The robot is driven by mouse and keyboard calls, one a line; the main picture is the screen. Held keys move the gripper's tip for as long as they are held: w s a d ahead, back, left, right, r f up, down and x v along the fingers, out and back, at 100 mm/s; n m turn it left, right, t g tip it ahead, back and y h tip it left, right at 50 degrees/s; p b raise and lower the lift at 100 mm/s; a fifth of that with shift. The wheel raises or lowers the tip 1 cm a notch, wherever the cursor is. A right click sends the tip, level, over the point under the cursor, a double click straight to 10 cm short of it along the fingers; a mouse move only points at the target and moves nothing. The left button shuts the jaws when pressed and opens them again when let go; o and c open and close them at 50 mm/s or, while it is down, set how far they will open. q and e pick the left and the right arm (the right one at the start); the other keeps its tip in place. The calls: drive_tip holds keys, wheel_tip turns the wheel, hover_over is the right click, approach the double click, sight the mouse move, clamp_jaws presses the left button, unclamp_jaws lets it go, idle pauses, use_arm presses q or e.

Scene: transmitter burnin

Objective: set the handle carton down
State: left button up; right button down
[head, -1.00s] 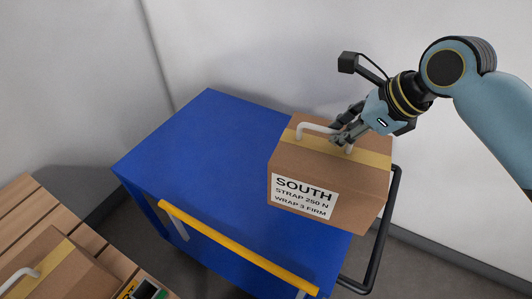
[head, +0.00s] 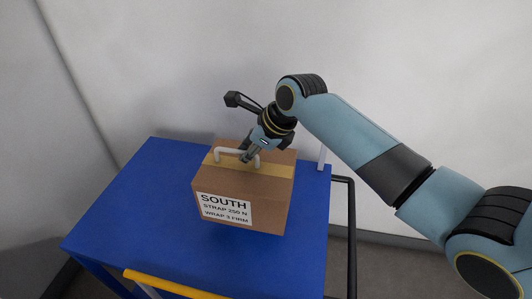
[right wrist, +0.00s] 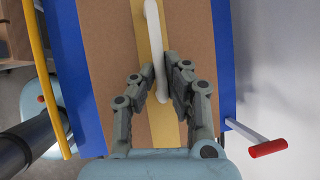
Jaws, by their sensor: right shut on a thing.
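The handle carton (head: 270,192) is a brown box with a yellow tape band, a white handle (head: 228,151) on top and a label reading SOUTH, STRAP 250 N, WRAP 3 FIRM. It is upright over the blue cart top (head: 130,215); I cannot tell whether its base touches the surface. My right gripper (head: 247,156) is shut on the white handle from above. In the right wrist view the fingers (right wrist: 162,85) flank the handle (right wrist: 155,45) above the carton top (right wrist: 105,60). My left gripper is not in view.
The cart has a yellow bar (head: 170,284) along its front edge and a black rail (head: 351,235) at its right side. Bare blue surface lies left of the carton. A pale wall (head: 180,60) stands behind the cart.

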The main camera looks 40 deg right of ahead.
sight(244, 165)
drive_tip(key=shift+w+a+f, duration=0.15)
drive_tip(key=shift+w, duration=0.25)
drive_tip(key=shift+w+a+f, duration=0.1)
drive_tip(key=shift+w, duration=0.3)
drive_tip(key=shift+f, duration=0.2)
drive_tip(key=shift+f+b, duration=0.45)
drive_tip(key=shift+f, duration=1.4)
drive_tip(key=c, duration=1.8)
unclamp_jaws()
drive_tip(key=shift+s+f, duration=0.1)
drive_tip(key=shift+f, duration=0.15)
drive_tip(key=o, duration=0.4)
drive_tip(key=shift+r, duration=0.1)
